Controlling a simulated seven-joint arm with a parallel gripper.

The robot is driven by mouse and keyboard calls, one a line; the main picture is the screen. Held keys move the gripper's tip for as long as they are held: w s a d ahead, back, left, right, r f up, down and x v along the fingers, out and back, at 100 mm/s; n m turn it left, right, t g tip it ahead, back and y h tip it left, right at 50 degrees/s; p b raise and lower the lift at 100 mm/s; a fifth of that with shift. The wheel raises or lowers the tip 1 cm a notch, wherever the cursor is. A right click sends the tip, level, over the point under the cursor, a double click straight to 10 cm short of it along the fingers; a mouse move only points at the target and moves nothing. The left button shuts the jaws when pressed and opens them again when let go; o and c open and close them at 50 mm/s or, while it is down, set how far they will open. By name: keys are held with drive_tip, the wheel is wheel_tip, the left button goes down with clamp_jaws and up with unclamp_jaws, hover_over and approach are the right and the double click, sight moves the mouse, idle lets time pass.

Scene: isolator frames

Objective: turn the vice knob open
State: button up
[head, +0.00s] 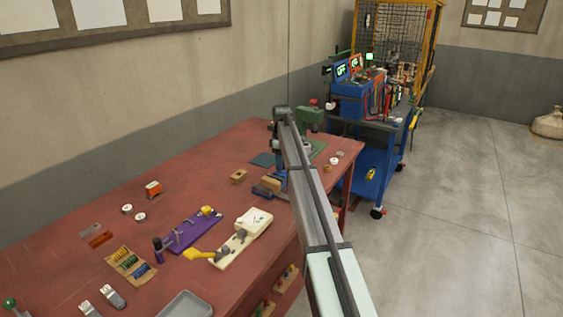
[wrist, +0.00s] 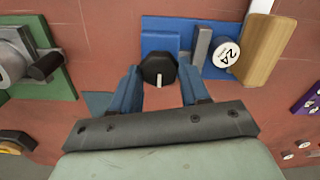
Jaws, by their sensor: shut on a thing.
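The vice (wrist: 160,27) is blue with a grey jaw plate (wrist: 202,46), at the top middle of the wrist view. Its black, many-sided knob (wrist: 158,67) faces my gripper, with a white mark pointing down in the picture. My gripper (wrist: 160,77) has its two blue fingers on either side of the knob and is shut on it. A white round part marked 24 (wrist: 227,54) sits right of the grey plate; I cannot tell whether it is clamped. In the head view the vice (head: 264,192) is partly hidden by my arm.
A wooden block (wrist: 263,45) stands right of the round part. A green-based machine (wrist: 62,78) is at the left. In the head view, a purple fixture (head: 190,234) and a cream device (head: 253,222) lie on the red bench (head: 185,172). A blue cart (head: 375,155) stands beyond.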

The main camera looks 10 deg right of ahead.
idle(0.3)
drive_tip(key=o, duration=1.1)
drive_tip(key=shift+c, duration=0.2)
wheel_tip(320, 180, up, 14)
drive_tip(key=shift+f, duration=0.1)
